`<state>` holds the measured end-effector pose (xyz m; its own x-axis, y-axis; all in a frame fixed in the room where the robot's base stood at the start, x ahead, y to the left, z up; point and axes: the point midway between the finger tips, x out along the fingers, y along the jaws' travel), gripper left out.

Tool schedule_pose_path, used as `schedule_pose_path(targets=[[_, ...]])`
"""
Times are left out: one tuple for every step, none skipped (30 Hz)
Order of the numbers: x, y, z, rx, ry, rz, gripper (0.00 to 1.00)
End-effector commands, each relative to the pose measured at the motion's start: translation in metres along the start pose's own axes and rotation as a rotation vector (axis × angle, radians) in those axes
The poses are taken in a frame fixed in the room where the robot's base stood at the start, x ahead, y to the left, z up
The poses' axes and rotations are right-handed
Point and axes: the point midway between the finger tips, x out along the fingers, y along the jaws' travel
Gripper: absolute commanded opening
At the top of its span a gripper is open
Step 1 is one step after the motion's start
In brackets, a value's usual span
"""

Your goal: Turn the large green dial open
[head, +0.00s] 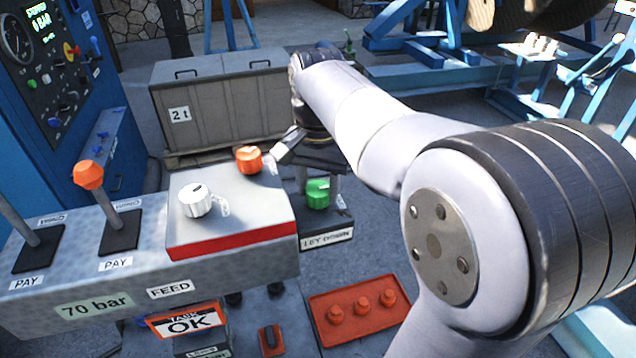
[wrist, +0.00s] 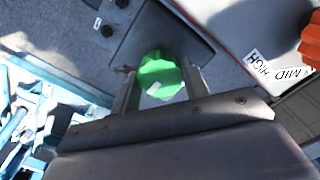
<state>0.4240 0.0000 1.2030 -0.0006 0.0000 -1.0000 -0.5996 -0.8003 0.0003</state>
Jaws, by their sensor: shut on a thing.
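The large green dial (head: 318,193) sits on a dark grey panel just right of the red-edged control box in the head view. In the wrist view the green dial (wrist: 160,75) lies between the two fingers of my gripper (wrist: 160,88). The gripper (head: 320,180) reaches down over the dial from above in the head view, with a finger on each side. It is shut on the dial. The dial's far side is partly hidden by the gripper, and its pointer position is hard to read.
An orange knob (head: 249,160) and a white knob (head: 195,201) stand on the control box (head: 240,215) close to my gripper. Levers with an orange knob (head: 88,175) stand at the left. A large grey crate (head: 215,100) is behind. A red tray (head: 352,310) lies in front.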

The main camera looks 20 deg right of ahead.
Motion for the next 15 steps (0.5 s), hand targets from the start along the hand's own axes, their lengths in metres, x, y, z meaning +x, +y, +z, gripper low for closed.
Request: schedule_pose_path(targets=[[-0.0006,-0.0001,-0.0005,0.003,0.002,-0.001,0.21],[-0.0006,-0.0001,-0.0005,0.004,0.002,-0.001,0.21],[-0.0006,0.0000,-0.0006,0.004,0.002,-0.001,0.20],[-0.0006,-0.0001,-0.0006,0.003,0.002,-0.001,0.20],[-0.0006,0.0000,-0.0006,0.003,0.002,-0.001,0.20],[-0.0006,0.0000,-0.0006,0.003,0.002,-0.001,0.20],[-0.0006,0.0000,-0.0006,0.003,0.002,-0.001,0.20],[-0.0006,0.0000,-0.0006,0.003,0.003,-0.001,0.20],[-0.0006,-0.0001,-0.0006,0.003,0.003,-0.001,0.46],[-0.0006,0.0000,-0.0006,0.003,0.002,-0.001,0.48],[-0.0006,0.0000,-0.0006,0.003,0.002,-0.001,0.51],[-0.0005,0.0000,-0.0005,0.003,0.002,-0.001,0.54],[-0.0005,0.0000,-0.0005,0.002,0.002,-0.001,0.56],[-0.0004,0.0000,-0.0005,0.002,0.002,-0.001,0.59],[-0.0004,0.0000,-0.0004,0.002,0.002,-0.001,0.62]])
